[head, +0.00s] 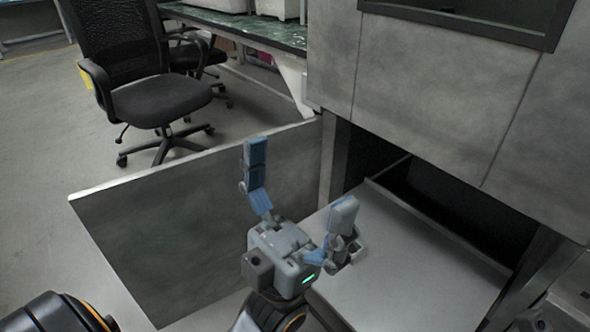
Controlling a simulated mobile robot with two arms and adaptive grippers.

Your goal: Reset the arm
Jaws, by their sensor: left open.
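My left gripper (300,180) is open, with its two blue-padded fingers spread wide and nothing visible between them. It is raised in front of an open grey cabinet, between a standing grey panel (150,250) on the left and a pale flat surface (410,280) on the right. The gripper hides part of both in the picture. Whether it touches either one I cannot tell.
The grey cabinet front (440,90) rises at the upper right, with a dark opening below it. A black office chair (160,100) stands on the floor behind the panel. A green-topped bench (250,25) is at the back. The pale surface looks clear.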

